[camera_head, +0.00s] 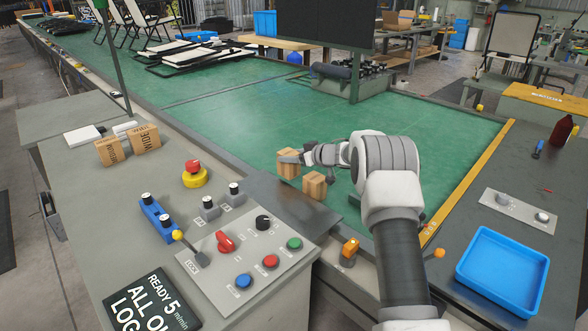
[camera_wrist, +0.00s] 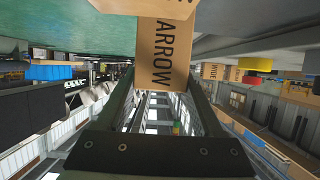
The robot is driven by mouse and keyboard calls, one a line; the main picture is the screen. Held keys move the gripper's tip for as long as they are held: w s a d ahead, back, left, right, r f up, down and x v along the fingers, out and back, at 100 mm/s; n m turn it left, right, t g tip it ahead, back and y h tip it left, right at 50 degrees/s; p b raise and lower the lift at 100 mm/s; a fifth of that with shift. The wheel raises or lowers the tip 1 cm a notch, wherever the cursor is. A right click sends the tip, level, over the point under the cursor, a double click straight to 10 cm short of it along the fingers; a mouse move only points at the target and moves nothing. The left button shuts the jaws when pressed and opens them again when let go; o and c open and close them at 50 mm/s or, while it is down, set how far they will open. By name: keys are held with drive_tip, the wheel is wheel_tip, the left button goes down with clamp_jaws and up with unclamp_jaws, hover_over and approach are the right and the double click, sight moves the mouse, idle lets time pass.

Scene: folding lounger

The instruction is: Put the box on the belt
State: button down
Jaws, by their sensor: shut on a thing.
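My gripper (camera_head: 290,160) is shut on a cardboard box (camera_head: 287,168) over the green belt (camera_head: 240,110). In the wrist view my fingers (camera_wrist: 163,85) stand on both sides of this box (camera_wrist: 163,60), whose face reads "ARROW". I cannot tell whether its underside touches the belt. A second cardboard box (camera_head: 314,187) sits just in front and to the right, near the belt's front edge. Two more cardboard boxes, one left (camera_head: 109,151) and one right (camera_head: 145,138), stand on the grey counter at left. In the wrist view a cardboard surface (camera_wrist: 140,8) shows at the top edge.
The control panel (camera_head: 245,265) with buttons and a red emergency knob (camera_head: 193,170) stand at front left. A dark plate (camera_head: 290,205) lies between counter and belt. A blue tray (camera_head: 502,268) is on the right table. Folded loungers (camera_head: 200,55) lie farther along the belt; its middle is clear.

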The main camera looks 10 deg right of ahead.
sight(299, 166)
drive_tip(key=shift+w+d+f, duration=0.25)
drive_tip(key=shift+w, duration=0.2)
drive_tip(key=shift+w+d+f, duration=0.2)
drive_tip(key=shift+w+f, duration=0.05)
drive_tip(key=shift+w, duration=0.15)
drive_tip(key=shift+f+b, duration=0.9)
drive_tip(key=shift+f, duration=1.05)
drive_tip(key=shift+f, duration=0.2)
drive_tip(key=shift+c, duration=0.2)
unclamp_jaws()
